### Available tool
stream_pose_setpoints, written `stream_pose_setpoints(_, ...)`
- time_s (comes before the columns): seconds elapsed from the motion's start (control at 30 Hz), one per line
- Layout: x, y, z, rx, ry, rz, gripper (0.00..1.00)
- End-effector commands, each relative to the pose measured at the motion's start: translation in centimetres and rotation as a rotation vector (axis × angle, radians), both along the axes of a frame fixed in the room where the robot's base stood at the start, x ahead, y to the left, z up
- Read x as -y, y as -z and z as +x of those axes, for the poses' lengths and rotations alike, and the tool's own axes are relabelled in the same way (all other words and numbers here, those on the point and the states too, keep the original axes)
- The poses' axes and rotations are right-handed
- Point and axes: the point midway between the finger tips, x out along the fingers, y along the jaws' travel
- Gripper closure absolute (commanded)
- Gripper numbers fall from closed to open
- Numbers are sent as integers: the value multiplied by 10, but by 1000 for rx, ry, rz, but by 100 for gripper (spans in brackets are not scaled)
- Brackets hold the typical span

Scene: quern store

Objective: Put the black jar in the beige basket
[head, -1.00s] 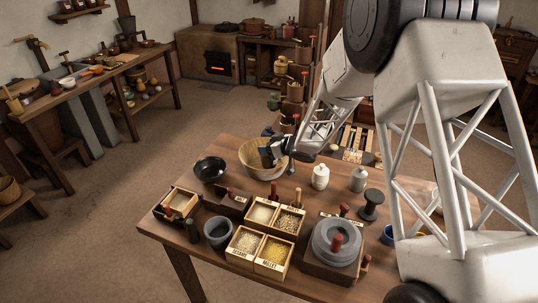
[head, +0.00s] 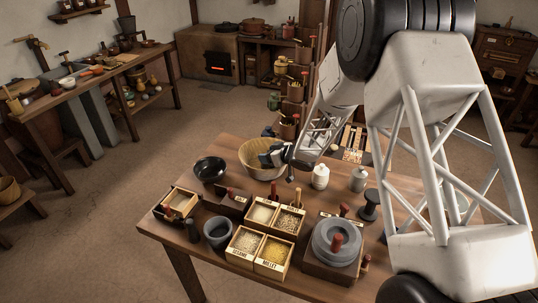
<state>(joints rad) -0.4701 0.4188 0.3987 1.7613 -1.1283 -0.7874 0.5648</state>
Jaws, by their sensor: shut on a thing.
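The beige basket (head: 256,160) stands at the back of the wooden table, its open mouth up. My gripper (head: 269,133) is at the basket's far rim in the picture, small and partly turned away. It is shut on a small dark thing, which I take to be the black jar; its outline merges with the dark fingers. My wrist covers the right part of the basket. I cannot tell how high the gripper is above the rim.
A black bowl (head: 210,169) stands left of the basket, and a white lidded jar (head: 320,177) to its right. Grain boxes (head: 262,232), a grey mortar (head: 218,232) and a quern (head: 335,245) fill the front. A dark spool-shaped thing (head: 370,205) stands at right.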

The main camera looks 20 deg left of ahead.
Motion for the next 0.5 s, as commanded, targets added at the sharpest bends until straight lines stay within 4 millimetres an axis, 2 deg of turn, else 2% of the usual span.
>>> stream_pose_setpoints(0.1, 0, 2, 0, 0, 0, 0, 100)
stream_pose_setpoints(0.13, 0, 2, 0, 0, 0, 0, 32)
stream_pose_setpoints(0.27, 0, 2, 0, 0, 0, 0, 12)
stream_pose_setpoints(0.5, 0, 2, 0, 0, 0, 0, 11)
